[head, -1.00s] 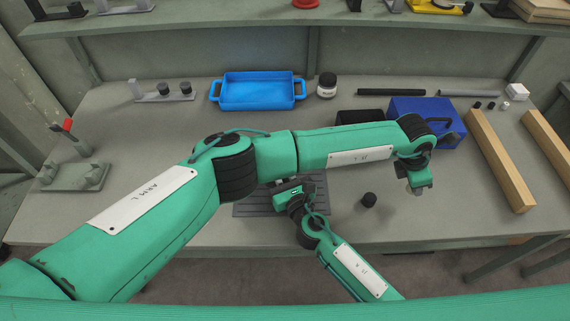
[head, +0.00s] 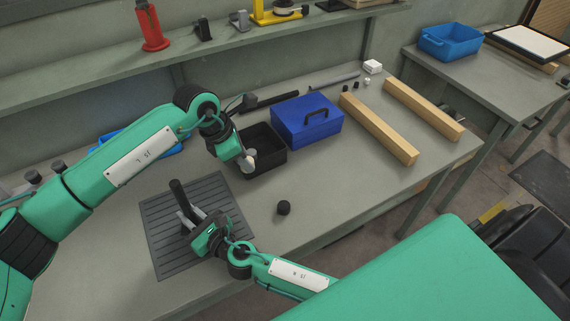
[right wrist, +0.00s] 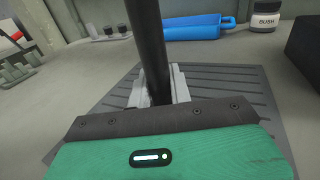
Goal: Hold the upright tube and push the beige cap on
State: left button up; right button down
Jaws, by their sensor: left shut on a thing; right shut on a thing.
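The black tube (head: 178,194) stands up from the ribbed dark mat (head: 162,262), leaning slightly in the picture. My right gripper (head: 188,218) is shut on it low down. The right wrist view shows the tube (right wrist: 149,45) rising between the grey jaws (right wrist: 158,88); its top is out of that frame. My left gripper (head: 249,163) is shut on the small beige cap (head: 252,155), mostly hidden by the jaws. It is over the near left part of the open black bin (head: 272,158), to the right of the tube and apart from it.
A blue case (head: 307,124) stands right of the bin. A black round knob (head: 283,208) lies on the bench near the front. Two wooden beams (head: 378,129) lie to the right. The blue tray (right wrist: 195,27) and a labelled jar (right wrist: 265,16) are behind the tube.

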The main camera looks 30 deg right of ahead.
pick_arm(q)
jog(key=a+r+m, duration=0.1)
jog(key=a+r, duration=0.5)
jog(key=a, duration=0.2)
jog(key=a+r+m+g, duration=0.1)
jog(key=a+r, duration=0.4)
jog(key=a, duration=0.4)
jog(key=shift+a+r+m, duration=0.2)
jog(key=shift+r+m, duration=0.2)
send_over(175, 183)
jog(key=shift+w+a+f, duration=0.1)
jog(key=shift+a+f, duration=0.1)
jog(key=shift+f, duration=1.3)
jog(key=shift+w+a+f, duration=0.1)
jog(key=shift+a+f, duration=0.1)
jog(key=shift+f, duration=1.25)
jog(key=shift+f, duration=0.9)
jog(key=shift+f, duration=0.3)
jog(key=shift+f, duration=0.5)
